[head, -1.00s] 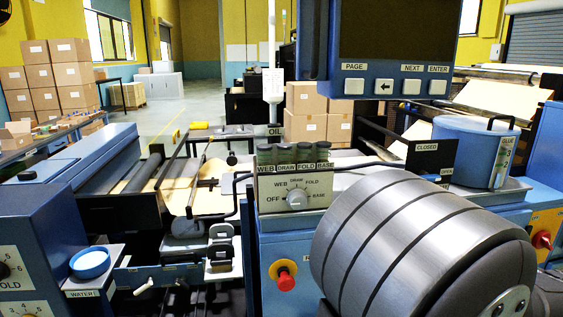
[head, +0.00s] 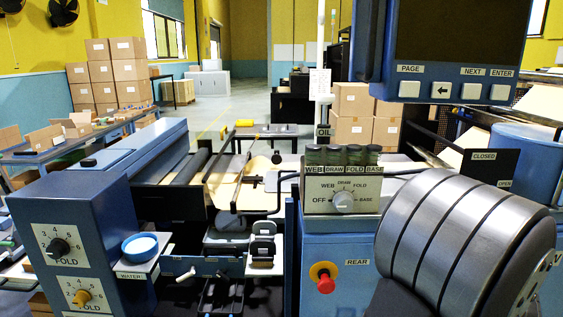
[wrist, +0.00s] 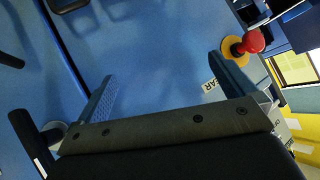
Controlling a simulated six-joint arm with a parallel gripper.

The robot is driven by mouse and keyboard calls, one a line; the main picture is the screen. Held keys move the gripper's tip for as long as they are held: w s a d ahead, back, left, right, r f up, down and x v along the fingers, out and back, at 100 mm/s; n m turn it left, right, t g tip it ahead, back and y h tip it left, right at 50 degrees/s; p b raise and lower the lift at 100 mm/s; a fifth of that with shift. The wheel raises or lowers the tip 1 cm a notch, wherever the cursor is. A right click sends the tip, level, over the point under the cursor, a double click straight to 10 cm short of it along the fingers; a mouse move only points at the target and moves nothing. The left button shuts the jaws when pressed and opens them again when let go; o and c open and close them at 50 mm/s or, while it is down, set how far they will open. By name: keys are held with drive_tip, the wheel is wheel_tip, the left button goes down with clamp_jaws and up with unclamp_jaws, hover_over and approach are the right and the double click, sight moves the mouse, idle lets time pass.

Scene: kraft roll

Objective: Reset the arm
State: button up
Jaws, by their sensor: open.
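My gripper (wrist: 162,85) shows in the wrist view with its two fingers spread wide apart. Nothing is between the fingers. It faces a blue cabinet face (wrist: 150,50). A red stop button on a yellow ring (wrist: 252,42) is beyond the right finger, near a partly covered label (wrist: 209,86). In the head view, the red button (head: 323,279) is on the blue cabinet (head: 345,295), left of and below the REAR label (head: 357,262). My gripper is not visible in the head view.
The selector box (head: 342,198) stands on the cabinet with several dark-capped containers behind it. A dial panel (head: 70,260) and a blue-rimmed water dish (head: 140,246) are at left. A screen panel (head: 455,50) hangs at upper right. Clear floor (head: 215,95) lies far behind.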

drive_tip(key=s+a+f+n+g+h, duration=0.3)
drive_tip(key=a+f+n+g, duration=0.4)
drive_tip(key=a+f, duration=0.4)
drive_tip(key=s+a+f+n+g+h, duration=0.4)
drive_tip(key=a+f+n+g, duration=0.4)
drive_tip(key=a+f, duration=0.4)
drive_tip(key=shift+s+a+n+h, duration=0.3)
drive_tip(key=shift+s+a, duration=0.4)
drive_tip(key=shift+f, duration=0.1)
